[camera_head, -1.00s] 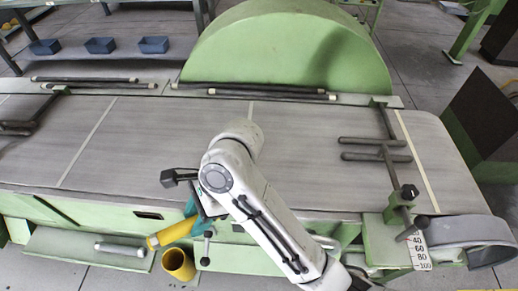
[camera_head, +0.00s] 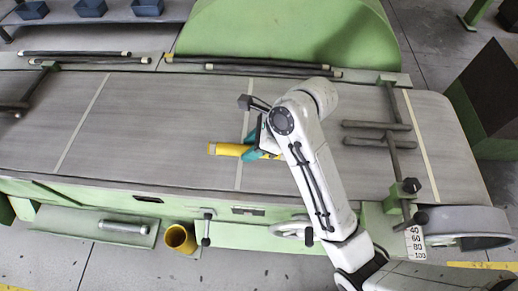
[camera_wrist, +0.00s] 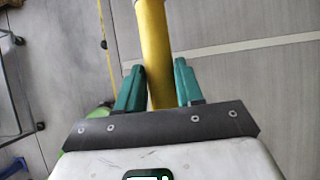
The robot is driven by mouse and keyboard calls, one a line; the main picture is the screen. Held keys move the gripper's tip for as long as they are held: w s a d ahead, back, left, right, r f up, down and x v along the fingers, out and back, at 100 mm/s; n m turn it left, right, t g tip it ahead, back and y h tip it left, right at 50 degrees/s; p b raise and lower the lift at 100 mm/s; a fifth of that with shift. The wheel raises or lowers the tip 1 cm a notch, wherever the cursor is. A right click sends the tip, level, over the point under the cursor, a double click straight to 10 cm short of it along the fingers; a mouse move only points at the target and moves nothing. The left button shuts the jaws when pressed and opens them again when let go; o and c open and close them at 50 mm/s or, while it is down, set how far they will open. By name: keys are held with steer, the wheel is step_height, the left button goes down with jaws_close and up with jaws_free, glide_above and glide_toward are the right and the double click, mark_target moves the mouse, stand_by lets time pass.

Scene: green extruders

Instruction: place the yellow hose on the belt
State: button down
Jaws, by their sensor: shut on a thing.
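The yellow hose (camera_head: 228,149) is in my gripper (camera_head: 257,151), over the middle of the grey belt (camera_head: 170,120) in the head view. The hose points left out of the jaws. In the wrist view the hose (camera_wrist: 154,45) runs up from between the two teal fingers of my gripper (camera_wrist: 159,82), which are shut on it. It has a pale band near its far end in the head view. I cannot tell whether the hose touches the belt or hangs just above it. My arm hides part of the belt on the right.
Dark rods (camera_head: 265,70) lie along the far belt edge. A bracket with dark bars (camera_head: 378,125) stands over the belt at the right. A yellow cylinder (camera_head: 178,238) stands open below the near edge, beside a shelf with a grey tube (camera_head: 123,227). The belt's left half is mostly clear.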

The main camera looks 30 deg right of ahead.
steer(key=d+f, duration=0.1)
steer(key=w+d+f, duration=0.1)
steer(key=f, duration=0.1)
steer(key=shift+d, duration=0.2)
steer(key=shift+d+f+p, duration=0.1)
steer(key=shift+f+p, duration=0.25)
steer(key=shift+f, duration=1.35)
steer(key=shift+f, duration=0.15)
steer(key=c, duration=0.7)
jaws_free()
